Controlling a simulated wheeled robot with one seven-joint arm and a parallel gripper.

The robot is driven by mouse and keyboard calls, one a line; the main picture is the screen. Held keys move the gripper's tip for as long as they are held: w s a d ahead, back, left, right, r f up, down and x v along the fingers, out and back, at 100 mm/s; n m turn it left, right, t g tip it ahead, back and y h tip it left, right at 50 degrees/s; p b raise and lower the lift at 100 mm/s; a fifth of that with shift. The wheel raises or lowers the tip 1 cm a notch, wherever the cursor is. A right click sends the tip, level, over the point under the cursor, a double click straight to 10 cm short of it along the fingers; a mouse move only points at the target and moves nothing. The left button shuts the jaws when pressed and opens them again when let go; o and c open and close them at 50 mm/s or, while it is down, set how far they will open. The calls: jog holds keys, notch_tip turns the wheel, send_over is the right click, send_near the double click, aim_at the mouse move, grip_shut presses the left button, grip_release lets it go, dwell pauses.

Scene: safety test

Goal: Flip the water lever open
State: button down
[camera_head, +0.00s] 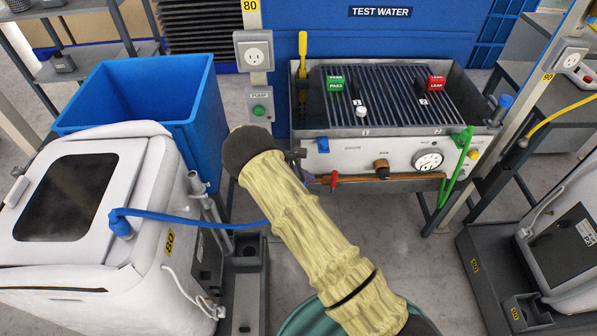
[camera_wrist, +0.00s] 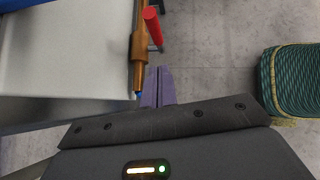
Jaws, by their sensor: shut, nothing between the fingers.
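A small red lever handle (camera_head: 334,179) sits on the brown pipe (camera_head: 385,177) along the lower front of the test sink (camera_head: 345,152). In the wrist view the red handle (camera_wrist: 153,26) stands out to the right of the pipe (camera_wrist: 139,50), above my gripper. No label shows which handle is the water lever.
A blue bin (camera_head: 205,105) and a white machine (camera_head: 150,215) with a blue hose (camera_head: 190,214) stand left. A green ribbed object (camera_wrist: 290,85) is right in the wrist view. Grey floor lies between.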

aim_at(333, 175)
jog(key=d, duration=0.1)
jog(key=d+f, duration=0.1)
jog(key=d, duration=0.1)
jog(key=w+d, duration=0.1)
jog(key=d, duration=0.1)
jog(key=shift+d+f+p, duration=0.15)
jog(key=shift+f+p, duration=0.05)
jog(key=shift+p, duration=0.15)
jog(key=d, duration=0.1)
jog(key=d+p, duration=0.1)
jog(key=shift+d+r, duration=0.35)
jog(key=shift+r, duration=0.05)
jog(key=shift+a, duration=0.2)
